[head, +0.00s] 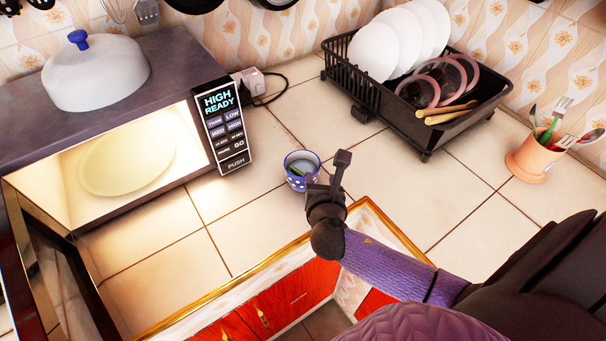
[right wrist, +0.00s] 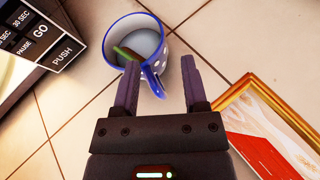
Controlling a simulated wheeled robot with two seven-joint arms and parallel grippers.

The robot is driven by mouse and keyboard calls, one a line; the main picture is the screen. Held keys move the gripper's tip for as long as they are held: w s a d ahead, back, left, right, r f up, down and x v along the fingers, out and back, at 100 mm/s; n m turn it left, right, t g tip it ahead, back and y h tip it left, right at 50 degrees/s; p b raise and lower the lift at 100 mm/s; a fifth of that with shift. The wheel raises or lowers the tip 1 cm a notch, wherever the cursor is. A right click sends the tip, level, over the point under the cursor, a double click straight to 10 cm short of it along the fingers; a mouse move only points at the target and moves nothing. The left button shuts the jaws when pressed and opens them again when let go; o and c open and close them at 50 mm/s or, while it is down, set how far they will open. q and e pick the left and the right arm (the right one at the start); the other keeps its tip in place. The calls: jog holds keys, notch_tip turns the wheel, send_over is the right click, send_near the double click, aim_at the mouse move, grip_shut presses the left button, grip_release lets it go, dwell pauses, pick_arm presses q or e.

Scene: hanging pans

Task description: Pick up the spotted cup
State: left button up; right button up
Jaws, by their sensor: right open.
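The spotted cup (head: 296,174) is blue with white dots and stands upright on the tiled counter, right of the microwave. In the right wrist view the cup (right wrist: 137,27) is just beyond my fingers, its handle (right wrist: 153,81) pointing toward me and lying between the two fingertips. Something green shows inside the cup. My right gripper (head: 327,182) is open beside the cup, on its near right side; in the right wrist view the gripper (right wrist: 158,70) has both fingers apart. The left fingertip overlaps the cup's rim in the picture; I cannot tell whether they touch. My left gripper is not in view.
The lit microwave (head: 180,182) stands open at left, with a plate (head: 127,160) inside and a white lid (head: 95,75) on top. A black dish rack (head: 362,90) and a utensil pot (head: 532,160) stand at the back right. The counter's gold edge (head: 235,285) lies near.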

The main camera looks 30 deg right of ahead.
aim_at(318, 171)
jog(key=b+x, duration=0.1)
jog(key=x, duration=0.3)
jog(key=shift+w+f, duration=0.1)
jog(key=shift+w, duration=0.25)
jog(key=shift+s, duration=0.1)
grip_shut()
jog(key=shift+f, duration=0.1)
jog(key=shift+s, duration=0.1)
dwell(0.6)
